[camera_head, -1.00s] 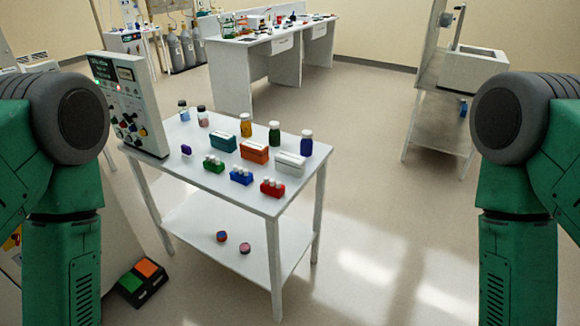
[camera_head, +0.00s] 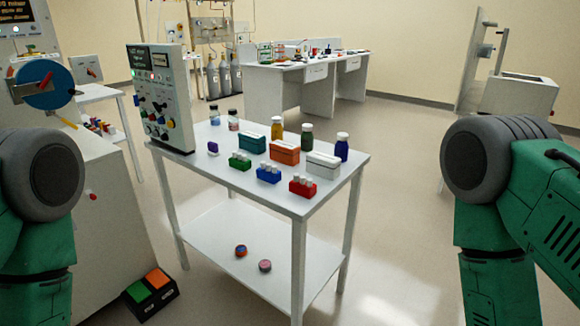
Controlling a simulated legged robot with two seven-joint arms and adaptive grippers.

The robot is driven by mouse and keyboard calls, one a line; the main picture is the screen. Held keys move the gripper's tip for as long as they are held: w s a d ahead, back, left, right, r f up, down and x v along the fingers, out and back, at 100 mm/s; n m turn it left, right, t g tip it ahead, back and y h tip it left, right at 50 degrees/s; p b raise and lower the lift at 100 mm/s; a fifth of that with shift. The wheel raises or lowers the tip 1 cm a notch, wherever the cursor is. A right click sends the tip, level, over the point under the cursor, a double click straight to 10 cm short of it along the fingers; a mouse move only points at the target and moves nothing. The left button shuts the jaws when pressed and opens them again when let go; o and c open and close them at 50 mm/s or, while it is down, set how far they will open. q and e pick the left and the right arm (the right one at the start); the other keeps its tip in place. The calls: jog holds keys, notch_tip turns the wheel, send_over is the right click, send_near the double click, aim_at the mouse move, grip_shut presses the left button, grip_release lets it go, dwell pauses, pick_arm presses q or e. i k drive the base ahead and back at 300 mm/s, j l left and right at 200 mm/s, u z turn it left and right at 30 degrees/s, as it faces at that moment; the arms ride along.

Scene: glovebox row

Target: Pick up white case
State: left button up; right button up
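The white case (camera_head: 323,165) sits on the top of the white table (camera_head: 220,183), near its right end. It is a small box with a pale lid, to the right of the orange case (camera_head: 284,152) and behind the red vial rack (camera_head: 302,188). Nothing holds it. My two green arms show at the left and right picture edges, apart from the table. Neither of my grippers is in view.
A teal case (camera_head: 252,143), green rack (camera_head: 240,161), blue rack (camera_head: 268,174) and several bottles crowd the tabletop. A control panel (camera_head: 160,98) stands at its left end. A pedal box (camera_head: 150,294) lies on the floor. Floor right of the table is clear.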

aim_at(327, 167)
jog(key=i+l+u, duration=0.15)
jog(key=l+u, duration=0.15)
jog(key=i+l+u, duration=0.15)
jog(key=l+u, duration=0.15)
jog(key=l, duration=0.15)
jog(key=i+l+u, duration=0.1)
jog(key=l+u, duration=0.2)
jog(key=l, duration=0.1)
